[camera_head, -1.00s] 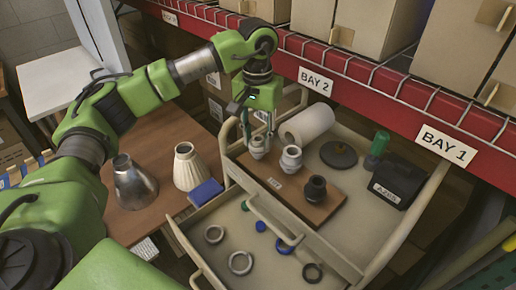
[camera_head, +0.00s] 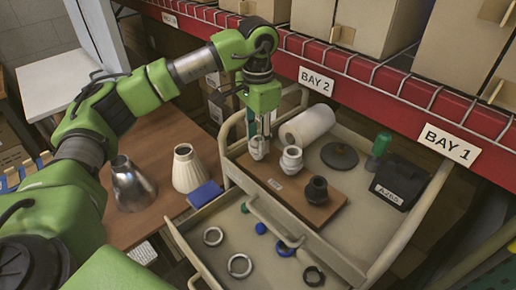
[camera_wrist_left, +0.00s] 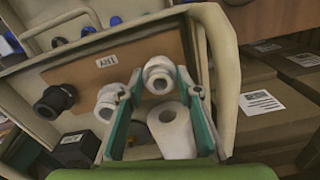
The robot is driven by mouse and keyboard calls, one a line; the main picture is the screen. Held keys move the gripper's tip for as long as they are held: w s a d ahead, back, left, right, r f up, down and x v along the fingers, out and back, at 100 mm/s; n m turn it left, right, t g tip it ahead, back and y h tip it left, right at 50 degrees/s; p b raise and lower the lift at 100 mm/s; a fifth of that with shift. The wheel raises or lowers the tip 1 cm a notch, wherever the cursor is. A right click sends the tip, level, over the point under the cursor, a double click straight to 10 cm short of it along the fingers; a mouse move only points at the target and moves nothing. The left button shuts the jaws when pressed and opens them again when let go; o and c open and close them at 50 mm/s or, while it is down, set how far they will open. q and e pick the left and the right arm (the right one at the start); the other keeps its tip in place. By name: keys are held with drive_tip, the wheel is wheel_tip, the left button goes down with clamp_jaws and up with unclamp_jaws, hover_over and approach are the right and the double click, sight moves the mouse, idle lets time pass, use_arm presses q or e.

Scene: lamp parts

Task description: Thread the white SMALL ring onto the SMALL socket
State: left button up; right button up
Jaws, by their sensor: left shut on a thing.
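Three sockets stand on the brown board (camera_head: 293,188) on the cart top. The left one (camera_head: 257,153) is pale and upright, the middle one (camera_head: 291,160) is white, the right one (camera_head: 316,190) is black. My left gripper (camera_head: 261,141) points down at the left socket, its fingers either side of its top. In the left wrist view, the fingertips (camera_wrist_left: 158,84) flank a white ring-shaped collar (camera_wrist_left: 158,68) at this socket. It appears to be the white small ring, gripped; how far it sits around the socket cannot be told. My right gripper is out of view.
A white roll (camera_head: 308,124) lies close behind the sockets. A black box (camera_head: 400,186) and green bottle (camera_head: 379,143) stand right. The red shelf edge (camera_head: 360,93) runs behind.

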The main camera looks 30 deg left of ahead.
use_arm(q)
drive_tip(key=o, duration=1.1)
drive_tip(key=shift+s+f, duration=0.15)
drive_tip(key=shift+f, duration=0.2)
drive_tip(key=shift+r, duration=0.1)
drive_tip(key=shift+r, duration=0.1)
